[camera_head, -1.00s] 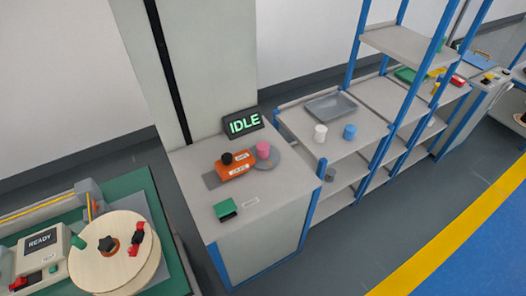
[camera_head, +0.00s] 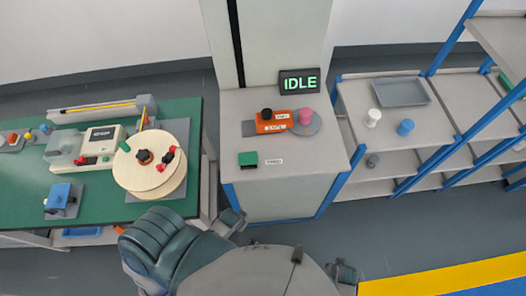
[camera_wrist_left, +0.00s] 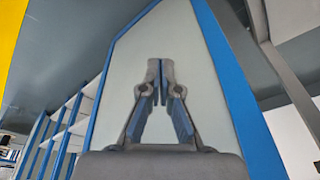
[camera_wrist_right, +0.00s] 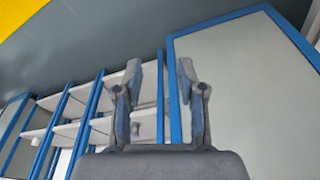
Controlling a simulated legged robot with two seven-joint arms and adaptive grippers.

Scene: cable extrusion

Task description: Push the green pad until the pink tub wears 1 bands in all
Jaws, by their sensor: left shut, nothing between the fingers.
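The green pad (camera_head: 248,158) sits on the front left of the grey cabinet top (camera_head: 310,165), with a small white label beside it. The pink tub (camera_head: 306,116) stands upright on a grey round plate behind it, right of an orange unit (camera_head: 271,123) with a black knob. The tub is too small to tell whether it wears a band. My left gripper (camera_wrist_left: 160,68) is shut and empty in the left wrist view, facing the cabinet's pale panel. My right gripper (camera_wrist_right: 160,75) is open and empty, with its fingers apart. Neither gripper touches the pad.
A dark display (camera_head: 299,82) reads IDLE behind the tub. A green-topped bench (camera_head: 110,205) with a wooden reel (camera_head: 150,165) stands at the left. Blue-framed shelves at the right hold a grey tray (camera_head: 401,92), a white cup (camera_head: 374,118) and a blue one (camera_head: 406,127).

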